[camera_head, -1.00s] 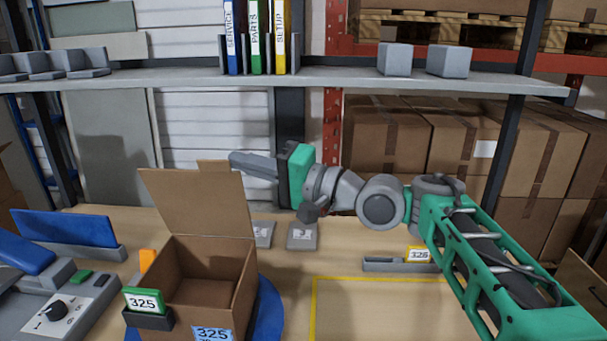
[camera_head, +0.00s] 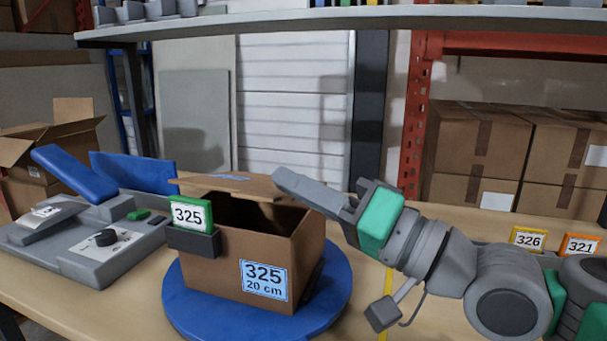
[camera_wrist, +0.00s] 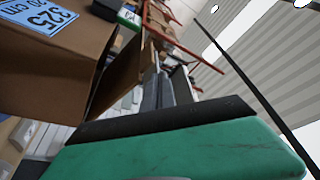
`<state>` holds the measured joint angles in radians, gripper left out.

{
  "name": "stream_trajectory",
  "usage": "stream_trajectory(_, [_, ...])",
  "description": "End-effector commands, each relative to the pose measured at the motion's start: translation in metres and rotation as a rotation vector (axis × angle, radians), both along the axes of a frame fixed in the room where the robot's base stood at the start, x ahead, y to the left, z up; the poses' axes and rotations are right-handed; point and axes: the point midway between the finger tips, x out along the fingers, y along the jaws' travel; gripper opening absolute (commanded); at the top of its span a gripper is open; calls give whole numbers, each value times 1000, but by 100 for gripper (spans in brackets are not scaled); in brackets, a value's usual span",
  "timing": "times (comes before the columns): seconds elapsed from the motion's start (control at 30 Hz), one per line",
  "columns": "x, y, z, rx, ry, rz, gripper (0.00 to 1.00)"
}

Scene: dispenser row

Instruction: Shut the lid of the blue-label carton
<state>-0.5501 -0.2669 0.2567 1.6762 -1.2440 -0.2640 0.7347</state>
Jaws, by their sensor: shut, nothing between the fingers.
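The blue-label carton (camera_head: 226,269) stands on a blue round turntable (camera_head: 334,291). Its blue label reads 325, 20 cm; the label also shows in the wrist view (camera_wrist: 42,16). The carton's lid (camera_head: 232,186) is partly lowered, tilted over the opening, with a dark gap below it. My gripper (camera_head: 282,178) is shut and empty, with its fingertips at the lid's right edge. Whether they touch it I cannot tell. In the wrist view the gripper's fingers (camera_wrist: 160,92) point away beside the carton's brown cardboard.
A green 325 card (camera_head: 188,214) stands in a grey holder at the carton's front left. Yellow 326 (camera_head: 527,238) and orange 321 (camera_head: 580,245) cards are at right. A shelf (camera_head: 330,17) spans above.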

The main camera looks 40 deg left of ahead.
Motion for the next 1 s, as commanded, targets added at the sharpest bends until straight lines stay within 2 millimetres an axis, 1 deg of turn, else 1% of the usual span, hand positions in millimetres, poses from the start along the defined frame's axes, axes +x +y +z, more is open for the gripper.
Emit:
stream_trajectory(0.03, [-3,-1,-16,0,1,0,0])
stream_trajectory(0.1, [-6,-3,-27,0,1,0,0])
stream_trajectory(0.2, [-9,-4,-41,-1,1,1,0])
stream_trajectory(0.4, [-12,-5,-61,1,1,1,0])
stream_trajectory(0.6, [-12,-6,-71,-1,2,1,0])
stream_trajectory(1.0, [-10,-5,-78,-9,6,0,0])
